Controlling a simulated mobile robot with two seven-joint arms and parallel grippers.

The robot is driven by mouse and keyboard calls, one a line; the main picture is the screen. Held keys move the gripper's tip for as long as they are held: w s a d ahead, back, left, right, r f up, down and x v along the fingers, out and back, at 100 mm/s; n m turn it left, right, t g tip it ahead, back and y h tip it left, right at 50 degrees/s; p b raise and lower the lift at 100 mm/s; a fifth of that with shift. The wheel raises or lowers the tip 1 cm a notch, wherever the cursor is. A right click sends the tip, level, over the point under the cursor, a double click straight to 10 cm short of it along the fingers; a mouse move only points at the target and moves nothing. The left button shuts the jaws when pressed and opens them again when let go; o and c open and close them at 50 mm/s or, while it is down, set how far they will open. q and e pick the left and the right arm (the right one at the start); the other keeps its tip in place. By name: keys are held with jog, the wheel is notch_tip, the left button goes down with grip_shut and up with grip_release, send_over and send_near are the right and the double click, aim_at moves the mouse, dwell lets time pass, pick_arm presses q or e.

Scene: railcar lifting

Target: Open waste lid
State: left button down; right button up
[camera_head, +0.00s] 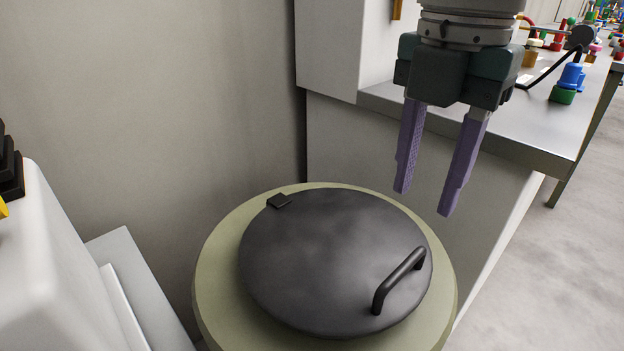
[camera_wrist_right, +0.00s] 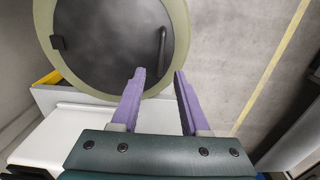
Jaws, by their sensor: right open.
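The waste lid (camera_head: 325,255) is a round, dark grey disc lying flat and closed on a pale green round bin (camera_head: 222,290). A black bar handle (camera_head: 398,280) stands near its right edge, and a small black hinge block (camera_head: 279,201) sits at its far left edge. The lid (camera_wrist_right: 105,40) and handle (camera_wrist_right: 162,48) also show in the right wrist view. My right gripper (camera_head: 423,203) points down with its purple fingers apart and empty, above and behind the handle, not touching it. It also shows in the right wrist view (camera_wrist_right: 159,73). My left gripper is not in view.
A grey-topped bench (camera_head: 520,138) with coloured parts, including a blue and green one (camera_head: 567,82), stands at the back right. A plain wall (camera_head: 150,100) is behind the bin. White equipment (camera_head: 50,270) stands close on the left. Open floor (camera_head: 555,270) lies to the right.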

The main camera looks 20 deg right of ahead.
aim_at(405, 265)
jog(key=f, duration=0.3)
jog(key=f+b, duration=0.1)
jog(key=f, duration=0.1)
jog(key=f+b, duration=0.1)
jog(key=f, duration=0.2)
jog(key=shift+s+a+f, duration=0.2)
jog(key=shift+s+f, duration=0.1)
jog(key=shift+f, duration=0.55)
jog(key=shift+w, duration=0.1)
grip_shut()
jog(key=shift+r, duration=0.1)
dwell(0.3)
